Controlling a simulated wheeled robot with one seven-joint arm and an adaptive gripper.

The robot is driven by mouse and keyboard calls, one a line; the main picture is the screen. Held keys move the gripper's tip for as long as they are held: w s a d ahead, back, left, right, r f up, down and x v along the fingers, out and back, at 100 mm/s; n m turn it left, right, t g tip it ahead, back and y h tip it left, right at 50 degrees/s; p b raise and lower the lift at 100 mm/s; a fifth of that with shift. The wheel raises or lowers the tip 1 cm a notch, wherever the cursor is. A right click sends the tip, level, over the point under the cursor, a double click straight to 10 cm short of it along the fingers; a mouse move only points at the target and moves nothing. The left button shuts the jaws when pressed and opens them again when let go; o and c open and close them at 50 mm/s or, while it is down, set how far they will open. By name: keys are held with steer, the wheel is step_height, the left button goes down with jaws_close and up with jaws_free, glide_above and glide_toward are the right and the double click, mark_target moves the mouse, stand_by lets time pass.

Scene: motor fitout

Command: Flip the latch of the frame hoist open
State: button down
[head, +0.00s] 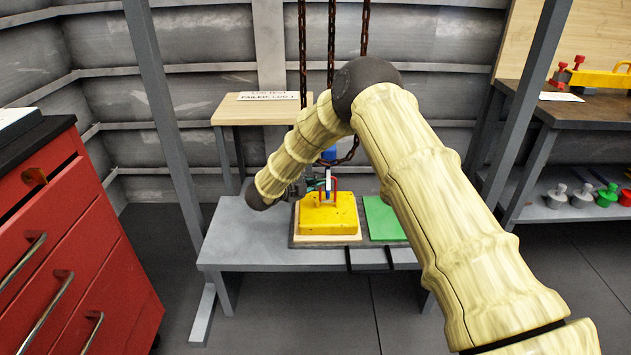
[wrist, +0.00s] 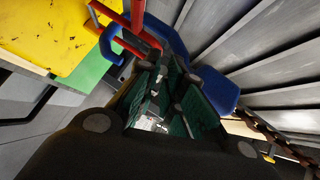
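The frame hoist's blue hook block (head: 328,155) hangs on chains above the yellow frame (head: 328,214). In the wrist view the blue block (wrist: 216,88) is right of the fingers. A blue curved hook (wrist: 118,45) passes around the frame's red handle (wrist: 126,18) at the upper left. The latch itself is not clearly distinguishable. My gripper (head: 311,184) is low beside the hook and handle, on their left in the head view. In the wrist view my gripper (wrist: 166,78) shows green-padded fingers apart, with a gap between them. Contact with the hook cannot be told.
The yellow frame sits on a pale board on a grey bench (head: 240,240). A green mat (head: 384,218) lies right of it. Rusty chains (head: 331,40) hang overhead. A red drawer cabinet (head: 75,260) stands left, a small wooden table (head: 250,110) behind, a workbench (head: 560,110) right.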

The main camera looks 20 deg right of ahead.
steer(key=shift+r, duration=0.1)
steer(key=shift+s+a+r+n+g+y+p, duration=0.1)
steer(key=shift+r+n+g+y+p, duration=0.55)
steer(key=shift+p, duration=1.25)
steer(key=shift+d+r+n+g+y+p, duration=0.1)
steer(key=shift+r+n+g+y+p, duration=0.2)
steer(key=shift+n+g+y+p, duration=0.9)
steer(key=shift+s+a+r+n+g+h+p, duration=0.1)
steer(key=shift+r+n+g+p, duration=0.35)
steer(key=shift+g+p, duration=1.4)
steer(key=shift+t+p, duration=0.6)
steer(key=shift+p, duration=0.15)
steer(key=c, duration=1.8)
jaws_free()
steer(key=shift+f, duration=0.1)
